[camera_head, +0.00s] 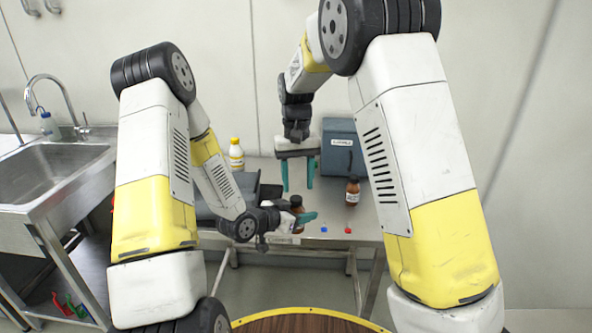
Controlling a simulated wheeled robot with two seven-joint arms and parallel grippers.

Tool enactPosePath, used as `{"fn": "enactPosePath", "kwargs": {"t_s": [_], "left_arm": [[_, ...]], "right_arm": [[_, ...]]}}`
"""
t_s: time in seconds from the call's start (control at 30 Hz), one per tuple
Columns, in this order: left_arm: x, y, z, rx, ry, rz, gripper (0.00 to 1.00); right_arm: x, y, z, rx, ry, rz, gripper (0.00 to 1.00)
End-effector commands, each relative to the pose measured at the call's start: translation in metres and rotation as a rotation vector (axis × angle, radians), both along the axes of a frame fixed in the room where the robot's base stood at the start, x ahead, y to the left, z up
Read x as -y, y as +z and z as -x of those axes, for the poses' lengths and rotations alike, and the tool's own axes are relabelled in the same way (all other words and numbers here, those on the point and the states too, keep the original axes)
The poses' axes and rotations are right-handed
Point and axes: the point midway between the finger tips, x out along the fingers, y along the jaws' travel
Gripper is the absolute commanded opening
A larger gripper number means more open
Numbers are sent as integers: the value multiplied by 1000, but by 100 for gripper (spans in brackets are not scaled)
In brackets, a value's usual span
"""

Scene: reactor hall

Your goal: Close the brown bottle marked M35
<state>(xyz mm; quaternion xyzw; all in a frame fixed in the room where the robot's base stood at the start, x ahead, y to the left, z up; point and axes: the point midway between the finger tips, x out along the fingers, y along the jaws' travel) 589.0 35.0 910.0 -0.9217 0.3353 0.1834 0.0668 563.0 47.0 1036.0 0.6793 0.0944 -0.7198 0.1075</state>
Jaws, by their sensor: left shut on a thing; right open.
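One brown bottle (297,201) stands upright at the front of the steel table, partly hidden by my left gripper (306,218), which is shut on it. Another brown bottle (352,192) with a pale label and a reddish-brown top stands further right. The labels are too small to read, so I cannot tell which is M35. A small blue cap-like piece (324,230) and a small red one (348,230) lie near the table's front edge. My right gripper (298,189) points down, open and empty, above the held bottle.
A blue-grey box (343,145) stands at the back of the table (335,211). A white bottle with a yellow cap (236,154) stands at the back left. A dark object (268,191) lies behind my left arm. A sink (45,172) is at far left.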

Motion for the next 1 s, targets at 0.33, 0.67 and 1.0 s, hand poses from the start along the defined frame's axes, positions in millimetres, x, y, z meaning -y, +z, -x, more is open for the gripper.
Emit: {"fn": "enactPosePath", "kwargs": {"t_s": [0.33, 0.67, 1.0], "left_arm": [[0, 0, 0, 1, 0, 1, 0], [0, 0, 0, 1, 0, 1, 0], [0, 0, 0, 1, 0, 1, 0]], "right_arm": [[-6, 30, -4, 50, -261, -13, 49], [-5, 34, -5, 57, -289, -19, 49], [-5, 13, -5, 55, -287, -15, 49]]}}
